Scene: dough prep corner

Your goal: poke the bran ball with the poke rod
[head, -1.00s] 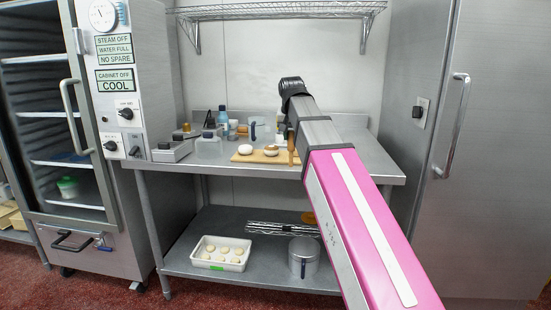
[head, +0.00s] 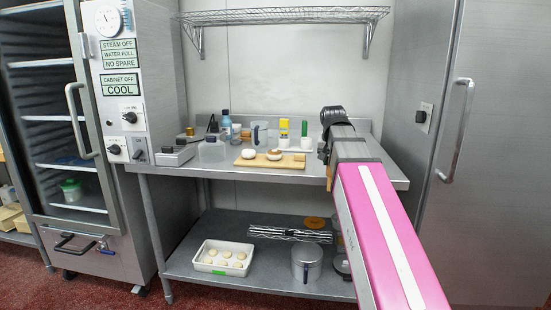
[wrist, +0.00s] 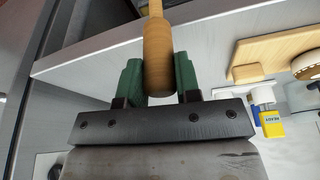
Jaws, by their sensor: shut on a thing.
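The poke rod (wrist: 157,42) is a light wooden rod with a thick rounded handle. In the wrist view my gripper (wrist: 159,75) has its green fingers shut on that handle, and the rod points away from it. In the head view my gripper (head: 325,150) is at the right of the bench, right of the board, with a bit of the rod (head: 330,177) below it. Two round balls sit on the wooden board (head: 243,162): a plain white one (head: 249,153) and a browner one (head: 274,155), which looks like the bran ball. The browner ball is nearer my gripper, and the rod is apart from both.
A small pale block (head: 299,157) sits at the board's right end. A clear tub (head: 212,148) is left. A white tray (head: 222,257) is on the lower shelf. The bench front is clear.

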